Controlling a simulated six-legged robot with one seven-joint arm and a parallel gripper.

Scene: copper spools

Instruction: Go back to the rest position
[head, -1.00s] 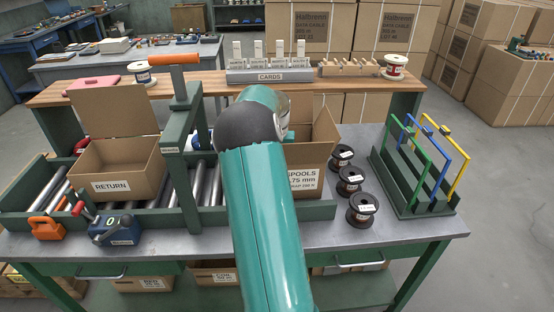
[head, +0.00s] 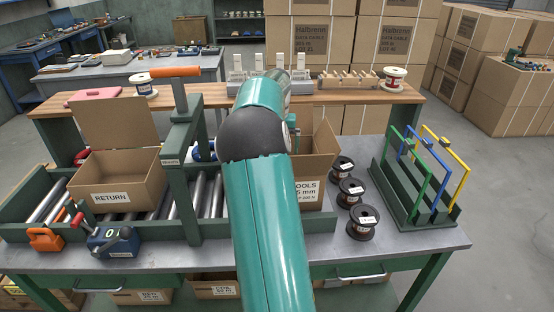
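My teal arm reaches forward from the bottom middle of the head view, its dark joint in front of the work table (head: 400,238). My gripper is hidden behind the arm. The arm covers the left part of the open spools box (head: 313,192) and part of the card holder (head: 302,88) on the wooden shelf. What the gripper holds, if anything, cannot be seen.
An open RETURN box (head: 112,190) sits on the roller conveyor (head: 205,205) at left, beside a green post with an orange handle (head: 175,72). Several black spools (head: 362,222) and a rack of coloured frames (head: 420,190) stand at right.

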